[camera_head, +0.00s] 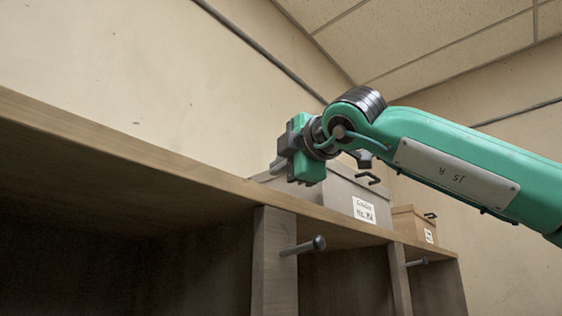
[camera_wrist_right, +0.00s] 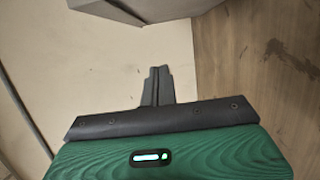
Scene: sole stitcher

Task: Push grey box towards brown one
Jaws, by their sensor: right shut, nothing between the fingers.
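The grey box (camera_head: 340,193) stands on top of the wooden shelf unit, with a white label and a dark handle on its front. The smaller brown box (camera_head: 408,222) stands on the same top, farther right, also labelled and handled. My right gripper (camera_head: 284,160) is at the left end of the grey box and hides part of it. Its fingers (camera_wrist_right: 157,86) are shut and empty in the right wrist view. A grey piece, likely the grey box (camera_wrist_right: 150,10), shows ahead of the fingertips, with a gap between. My left gripper is not in view.
The shelf top (camera_head: 120,148) runs along the wall and also shows in the wrist view (camera_wrist_right: 250,65). Dark pegs (camera_head: 303,246) stick out from the uprights below. The shelf top left of my gripper looks clear.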

